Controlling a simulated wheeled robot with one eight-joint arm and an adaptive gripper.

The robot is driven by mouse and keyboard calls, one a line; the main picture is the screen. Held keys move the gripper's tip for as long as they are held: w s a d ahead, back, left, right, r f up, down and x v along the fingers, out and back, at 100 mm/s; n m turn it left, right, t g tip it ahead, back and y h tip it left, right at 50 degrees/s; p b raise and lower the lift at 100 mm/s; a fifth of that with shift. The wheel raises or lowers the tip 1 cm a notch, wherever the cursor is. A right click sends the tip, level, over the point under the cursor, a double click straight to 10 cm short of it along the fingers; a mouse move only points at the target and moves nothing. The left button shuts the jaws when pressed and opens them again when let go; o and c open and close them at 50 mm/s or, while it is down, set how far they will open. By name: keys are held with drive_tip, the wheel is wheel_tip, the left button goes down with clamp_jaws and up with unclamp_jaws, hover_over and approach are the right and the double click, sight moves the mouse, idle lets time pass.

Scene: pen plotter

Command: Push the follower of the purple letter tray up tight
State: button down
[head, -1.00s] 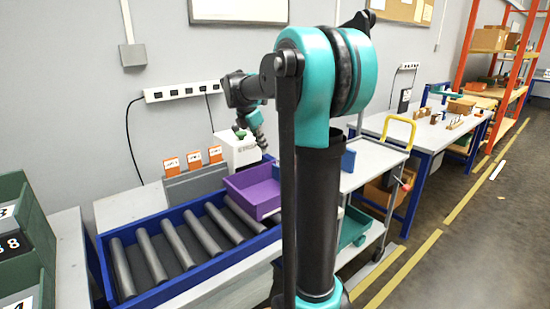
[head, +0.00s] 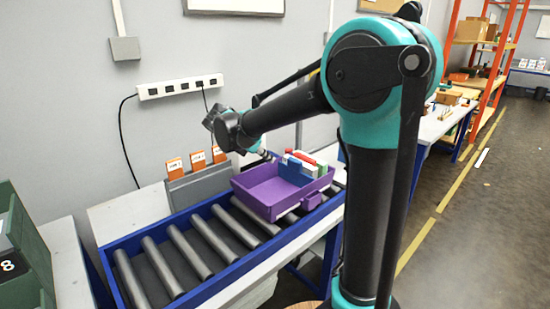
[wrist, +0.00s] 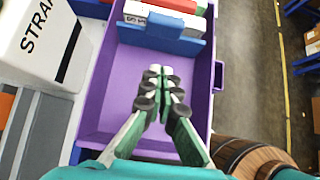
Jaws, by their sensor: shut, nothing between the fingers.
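The purple letter tray (head: 262,205) sits on the roller conveyor, and it fills the middle of the wrist view (wrist: 110,100). Its blue follower (head: 290,171) stands across the tray, at the upper part in the wrist view (wrist: 165,42). Letters in white, red and green (head: 306,160) stand behind the follower. It cannot be told whether they are packed tight. My gripper (wrist: 162,72) is shut and empty, over the bare part of the tray, on the near side of the follower and apart from it. In the head view my gripper (head: 268,155) shows small at the tray's back edge.
The blue-framed roller conveyor (head: 180,262) has free rollers left of the tray. A white box marked STRAP (wrist: 40,45) stands close beside the tray. Orange-labelled cards (head: 197,160) stand behind the conveyor. A round brown wooden thing (wrist: 250,155) is at lower right in the wrist view.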

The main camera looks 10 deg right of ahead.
sight(292, 164)
drive_tip(key=x, duration=0.3)
drive_tip(key=r+x, duration=0.1)
drive_tip(key=x, duration=0.2)
drive_tip(key=w+d+x, duration=0.1)
drive_tip(key=x, duration=0.2)
drive_tip(key=shift+w+d, duration=0.1)
drive_tip(key=shift+d, duration=0.15)
drive_tip(key=shift+w+d, duration=0.35)
drive_tip(key=shift+d, duration=0.1)
drive_tip(key=shift+d, duration=0.1)
drive_tip(key=shift+w+d, duration=0.3)
drive_tip(key=shift+d, duration=0.05)
